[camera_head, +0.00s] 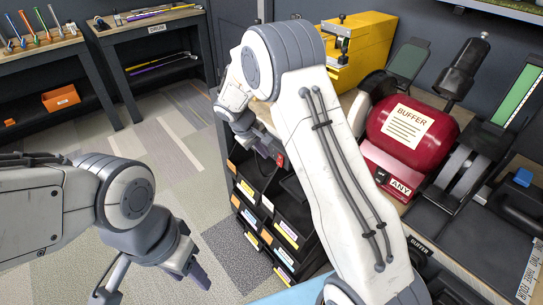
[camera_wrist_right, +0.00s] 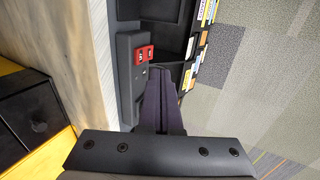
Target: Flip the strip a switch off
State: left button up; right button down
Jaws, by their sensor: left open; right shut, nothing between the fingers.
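A dark grey power strip (camera_wrist_right: 127,75) is mounted along the side edge of a bench, in the right wrist view. It bears a red switch block (camera_wrist_right: 145,53) with white marks; which one is switch a, and its position, I cannot tell. A bit of red also shows beside the right gripper in the head view (camera_head: 280,160). My right gripper (camera_wrist_right: 166,92) is shut and empty, its dark fingers pointing along the strip, just short of the red block. Whether they touch the strip is unclear. My left gripper (camera_head: 155,286) is open and empty, low over the floor at left.
Black shelves with labelled bins (camera_head: 265,215) stand below the bench, close to my right gripper. A red buffer machine (camera_head: 411,128) and a yellow machine (camera_head: 367,45) stand on the bench. Open carpet (camera_head: 165,140) lies between there and the tool benches at back left.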

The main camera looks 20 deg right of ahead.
pick_arm(q)
jog(key=shift+f, duration=0.35)
pick_arm(e)
notch_tip(320, 180, up, 7)
jog(key=shift+s+a+r, duration=0.2)
jog(key=shift+s+a, duration=0.1)
jog(key=shift+a, duration=0.15)
